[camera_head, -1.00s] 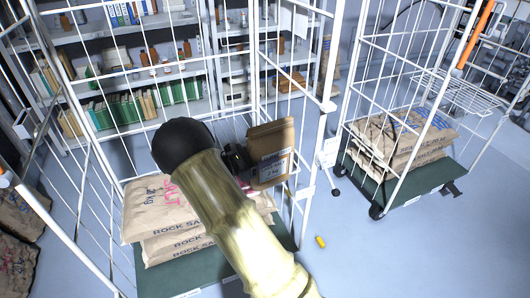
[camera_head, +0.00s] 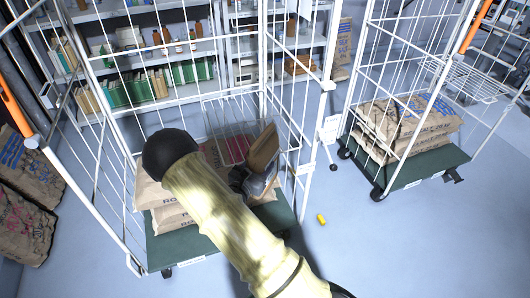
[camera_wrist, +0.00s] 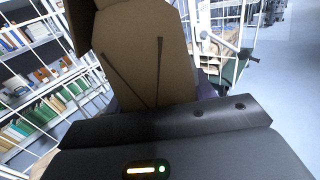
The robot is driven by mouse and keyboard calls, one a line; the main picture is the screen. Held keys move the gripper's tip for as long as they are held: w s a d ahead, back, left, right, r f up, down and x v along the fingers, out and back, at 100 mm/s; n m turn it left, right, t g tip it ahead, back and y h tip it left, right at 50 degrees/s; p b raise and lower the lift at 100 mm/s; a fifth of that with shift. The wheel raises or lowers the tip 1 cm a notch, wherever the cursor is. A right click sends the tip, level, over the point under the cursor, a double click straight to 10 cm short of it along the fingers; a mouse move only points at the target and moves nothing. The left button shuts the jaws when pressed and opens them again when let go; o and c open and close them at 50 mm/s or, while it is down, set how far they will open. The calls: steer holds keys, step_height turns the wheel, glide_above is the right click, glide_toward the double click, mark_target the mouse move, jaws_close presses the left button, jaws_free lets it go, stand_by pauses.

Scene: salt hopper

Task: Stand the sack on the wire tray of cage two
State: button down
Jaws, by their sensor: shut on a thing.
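A small brown paper sack (camera_head: 263,150) is in my gripper (camera_head: 240,180) inside the near cage (camera_head: 268,90), above the large sacks. It leans to the right in the head view. In the wrist view the sack (camera_wrist: 143,52) fills the upper middle, and the fingertips are hidden. A fine wire tray or panel (camera_head: 228,112) shows just behind the sack in the near cage. The right cage has a flat wire tray (camera_head: 465,80) high at its right side. I cannot read which cage is two. My forearm hides part of the near cage.
Rock salt sacks (camera_head: 168,215) lie on the near cage's green base (camera_head: 190,247). More sacks (camera_head: 410,125) lie in the right cage. Shelves (camera_head: 150,60) stand behind. A yellow object (camera_head: 321,219) lies on open floor between the cages. Other sacks (camera_head: 22,200) are at far left.

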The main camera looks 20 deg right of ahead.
steer(key=s+a+f+n+t+y, duration=0.1)
steer(key=f+y, duration=0.1)
steer(key=s+a+f+n+t+y, duration=0.1)
steer(key=f+n+t+y, duration=0.1)
steer(key=a+f+n+t+y+p, duration=0.1)
steer(key=f+n+y, duration=0.1)
steer(key=f, duration=0.1)
steer(key=shift+s+a+t+y, duration=0.3)
steer(key=shift+s+a+t, duration=0.1)
steer(key=s+a+f+n+t+y+p, duration=0.1)
steer(key=s+a+f+n+y, duration=0.1)
steer(key=s+f+n+y, duration=0.2)
steer(key=shift+s+a+f+n+t+y, duration=0.3)
steer(key=shift+s+f+n+y, duration=0.15)
steer(key=shift+f+y, duration=0.9)
steer(key=shift+s+r, duration=0.1)
steer(key=shift+r, duration=0.05)
steer(key=shift+d, duration=0.1)
